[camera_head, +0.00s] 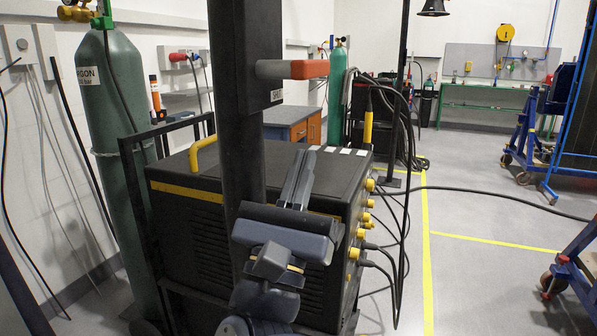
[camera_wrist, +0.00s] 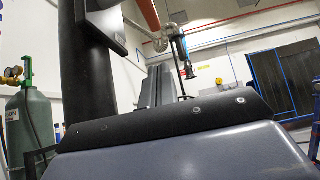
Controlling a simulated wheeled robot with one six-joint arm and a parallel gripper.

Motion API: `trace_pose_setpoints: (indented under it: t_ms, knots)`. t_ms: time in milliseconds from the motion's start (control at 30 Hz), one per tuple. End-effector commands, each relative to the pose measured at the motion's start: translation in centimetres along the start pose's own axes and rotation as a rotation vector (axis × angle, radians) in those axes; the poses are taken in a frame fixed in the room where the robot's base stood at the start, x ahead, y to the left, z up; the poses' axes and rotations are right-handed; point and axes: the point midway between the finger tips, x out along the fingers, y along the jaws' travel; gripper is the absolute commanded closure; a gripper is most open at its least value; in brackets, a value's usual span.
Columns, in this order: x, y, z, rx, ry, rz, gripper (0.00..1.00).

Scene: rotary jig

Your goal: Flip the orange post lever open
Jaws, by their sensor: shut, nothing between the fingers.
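The orange post lever (camera_head: 310,69) sticks out to the right from the dark upright post (camera_head: 234,60), roughly level. It has a grey barrel at the post and an orange end. In the wrist view, part of the orange lever (camera_wrist: 149,14) shows at the top, cut off by the frame edge. My gripper (camera_head: 304,158) is shut and empty, with its fingers pointing up. It appears below the lever in the head view, apart from it. My fingers also show in the wrist view (camera_wrist: 156,78), below the lever. The depth between fingertips and lever is hard to tell.
A black welding machine (camera_head: 200,205) with a yellow handle and yellow connectors stands behind my arm. A green gas cylinder (camera_head: 112,130) is at the left. Cables hang to the right of the machine. Clear floor (camera_head: 470,275) with yellow lines lies at the right.

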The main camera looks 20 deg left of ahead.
Motion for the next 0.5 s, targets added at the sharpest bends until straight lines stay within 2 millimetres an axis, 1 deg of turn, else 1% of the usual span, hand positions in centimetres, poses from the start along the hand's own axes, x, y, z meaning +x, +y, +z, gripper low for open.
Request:
trace_pose_setpoints:
  t_ms: [33, 200, 267, 333, 500]
  knots:
    - [1.4, -0.1, 0.2, -0.003, -0.002, -0.005, 1.0]
    - [5.1, -0.1, 0.2, -0.001, -0.001, -0.004, 1.0]
    - [6.2, -0.1, 0.2, -0.002, -0.002, -0.004, 1.0]
    - [7.0, -0.1, 1.2, 0.003, -0.002, -0.002, 1.0]
    - [8.3, 0.0, 2.5, 0.002, -0.001, -0.001, 1.0]
